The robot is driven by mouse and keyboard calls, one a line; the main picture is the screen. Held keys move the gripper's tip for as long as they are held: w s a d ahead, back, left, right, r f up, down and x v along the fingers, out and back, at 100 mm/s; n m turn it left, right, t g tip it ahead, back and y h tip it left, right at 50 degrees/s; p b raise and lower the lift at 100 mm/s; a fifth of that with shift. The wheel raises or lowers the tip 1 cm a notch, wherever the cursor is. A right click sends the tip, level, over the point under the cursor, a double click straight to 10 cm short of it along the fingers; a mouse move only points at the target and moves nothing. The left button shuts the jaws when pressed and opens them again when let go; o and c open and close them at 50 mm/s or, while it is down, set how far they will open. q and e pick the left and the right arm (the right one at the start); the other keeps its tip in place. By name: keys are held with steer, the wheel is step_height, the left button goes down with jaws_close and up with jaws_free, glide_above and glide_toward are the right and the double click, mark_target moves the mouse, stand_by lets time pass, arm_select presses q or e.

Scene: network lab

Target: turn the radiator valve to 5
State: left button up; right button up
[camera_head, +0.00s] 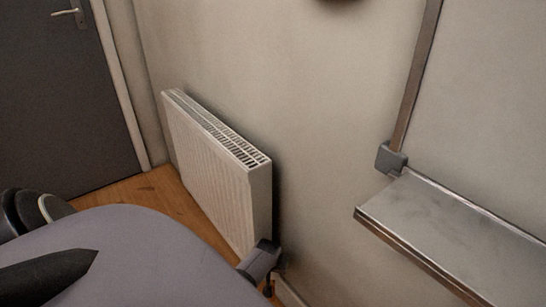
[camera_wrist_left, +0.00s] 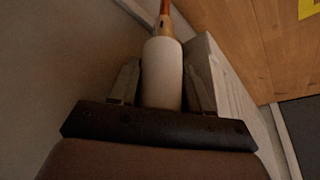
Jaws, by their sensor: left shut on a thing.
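The radiator valve (camera_wrist_left: 163,75) shows in the left wrist view as a smooth white cylinder, with a copper-coloured pipe beyond its far end. My left gripper (camera_wrist_left: 163,64) is shut on it, one dark finger on each side. No number or mark on the valve can be read. The white radiator (camera_head: 215,170) is on the wall in the head view, and its side shows right of the valve in the wrist view. In the head view the valve is hidden at the radiator's near lower corner. My right gripper is not in view.
A metal shelf (camera_head: 450,232) juts from the wall on the right, below an upright rail (camera_head: 415,75) with a grey bracket. A dark door (camera_head: 65,100) stands at the left. Wooden floor (camera_head: 165,190) shows in front of the radiator.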

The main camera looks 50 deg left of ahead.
arm_select(q)
steer(key=shift+w+d, duration=0.1)
steer(key=shift+w, duration=0.05)
steer(key=o, duration=1)
